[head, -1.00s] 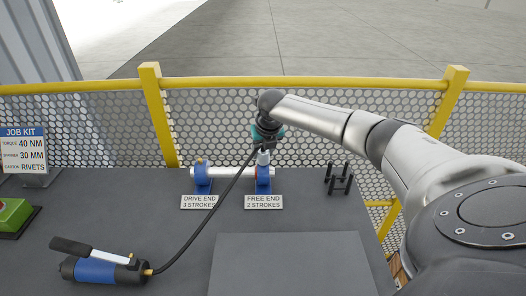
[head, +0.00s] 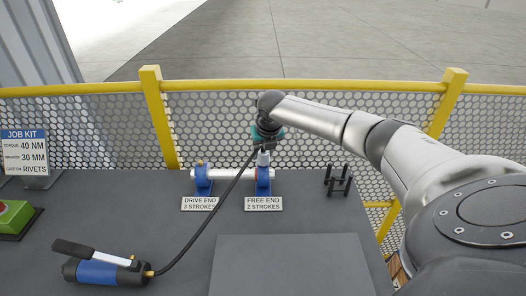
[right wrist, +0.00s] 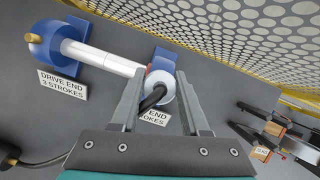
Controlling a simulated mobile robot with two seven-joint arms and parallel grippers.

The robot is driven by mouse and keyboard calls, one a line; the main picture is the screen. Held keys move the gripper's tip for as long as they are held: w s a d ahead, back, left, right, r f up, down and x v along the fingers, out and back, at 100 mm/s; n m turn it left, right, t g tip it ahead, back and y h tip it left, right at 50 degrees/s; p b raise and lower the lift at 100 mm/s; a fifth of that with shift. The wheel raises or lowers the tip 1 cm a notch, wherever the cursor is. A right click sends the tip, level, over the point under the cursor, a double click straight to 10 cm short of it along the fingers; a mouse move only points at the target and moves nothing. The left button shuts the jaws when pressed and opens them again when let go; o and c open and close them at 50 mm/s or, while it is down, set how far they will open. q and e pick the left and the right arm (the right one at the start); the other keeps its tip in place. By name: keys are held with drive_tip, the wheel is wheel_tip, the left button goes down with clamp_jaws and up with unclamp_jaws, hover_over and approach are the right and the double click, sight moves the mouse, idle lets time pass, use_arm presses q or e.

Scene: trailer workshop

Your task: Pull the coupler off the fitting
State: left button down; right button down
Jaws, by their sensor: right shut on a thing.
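My right gripper (head: 264,148) points down over the free-end bearing block (head: 263,180), a blue stand under one end of a white shaft (head: 228,174). It is shut on the grey coupler (head: 263,158) at the end of a black hose (head: 200,225). In the right wrist view the coupler (right wrist: 163,84) shows as a pale round ring between the two fingers, with the hose bending from it. The coupler sits directly above the block. The fitting is hidden under it, so I cannot tell whether they are apart. My left gripper is not in view.
The hose runs to a blue and black hand pump (head: 102,270) at front left. The drive-end block (head: 202,178) stands left of the free end. A small black rack (head: 338,180) is to the right. A yellow railing with mesh (head: 300,86) closes the back.

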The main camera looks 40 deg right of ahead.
sight(262, 150)
drive_tip(key=shift+r+p, duration=0.35)
drive_tip(key=shift+p, duration=0.1)
idle(0.7)
drive_tip(key=shift+r+p, duration=1.5)
drive_tip(key=shift+p, duration=0.35)
drive_tip(key=shift+r, duration=0.15)
drive_tip(key=shift+r+p, duration=1.5)
drive_tip(key=shift+p, duration=0.5)
drive_tip(key=shift+a, duration=0.1)
